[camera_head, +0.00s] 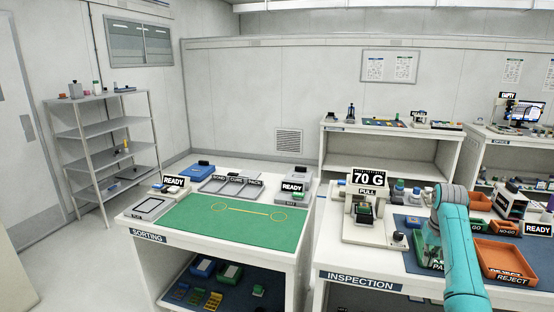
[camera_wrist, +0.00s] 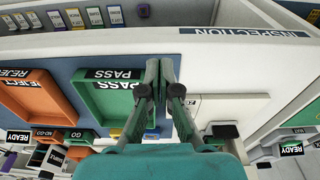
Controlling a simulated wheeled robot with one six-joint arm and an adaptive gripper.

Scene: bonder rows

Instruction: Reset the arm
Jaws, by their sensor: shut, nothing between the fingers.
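My gripper (camera_wrist: 160,70) shows in the wrist view with its two dark fingers together and nothing between them. It is above the inspection bench (camera_wrist: 230,50), beside the right edge of the green PASS tray (camera_wrist: 88,98). The picture from the wrist is upside down. In the head view my teal arm reaches over the right part of the inspection bench (camera_head: 335,262) and covers part of the PASS tray (camera_head: 422,264). The fingers are mostly hidden behind the arm there.
The orange REJECT tray (camera_head: 501,262) stands right of my arm. A shelf rack (camera_head: 92,133) stands by the wall.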

